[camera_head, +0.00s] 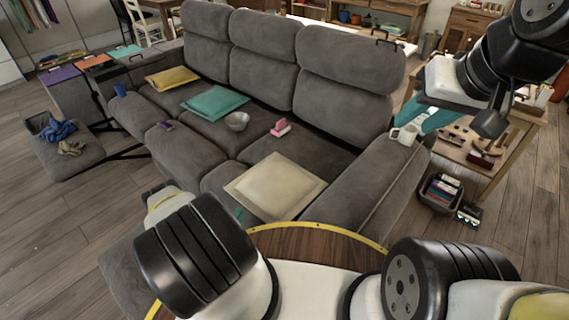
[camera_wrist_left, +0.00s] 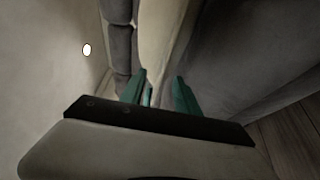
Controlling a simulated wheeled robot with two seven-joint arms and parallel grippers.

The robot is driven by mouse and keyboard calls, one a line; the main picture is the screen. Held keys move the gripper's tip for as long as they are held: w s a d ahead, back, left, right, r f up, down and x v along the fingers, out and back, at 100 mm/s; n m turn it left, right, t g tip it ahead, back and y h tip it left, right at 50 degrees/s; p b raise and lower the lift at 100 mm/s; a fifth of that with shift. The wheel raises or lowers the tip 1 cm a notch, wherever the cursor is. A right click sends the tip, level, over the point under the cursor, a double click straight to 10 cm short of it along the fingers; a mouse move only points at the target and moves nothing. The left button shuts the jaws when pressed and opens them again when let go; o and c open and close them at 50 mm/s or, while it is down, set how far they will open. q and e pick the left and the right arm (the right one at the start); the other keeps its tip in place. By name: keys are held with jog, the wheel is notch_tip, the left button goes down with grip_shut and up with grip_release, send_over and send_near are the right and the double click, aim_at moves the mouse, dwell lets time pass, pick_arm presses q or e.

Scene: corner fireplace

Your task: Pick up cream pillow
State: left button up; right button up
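The cream pillow (camera_head: 275,186) lies flat on the near right seat of the grey sofa. My left gripper's teal fingertip (camera_head: 238,213) shows at the pillow's left corner in the head view; my arm hides most of that gripper. In the left wrist view, the teal fingers (camera_wrist_left: 162,92) stand apart, with a cream strip, apparently the pillow's edge (camera_wrist_left: 158,40), running beyond and between them. I cannot tell whether they touch it. My right gripper (camera_head: 423,116) hangs near the sofa's right armrest, away from the pillow; its finger gap is unclear.
The grey sofa (camera_head: 265,75) holds a teal pillow (camera_head: 215,102), a yellow pillow (camera_head: 172,78), a metal bowl (camera_head: 237,121) and a pink item (camera_head: 280,128). A white mug (camera_head: 405,134) stands on the right armrest. A wooden table (camera_head: 520,135) and dark bin (camera_head: 440,192) are at right.

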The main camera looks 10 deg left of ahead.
aim_at(245, 204)
pick_arm(q)
jog(key=w, duration=0.7)
jog(key=shift+w+d+f, duration=0.2)
jog(key=shift+d+f, duration=0.1)
jog(key=shift+d, duration=0.05)
grip_shut()
dwell(1.1)
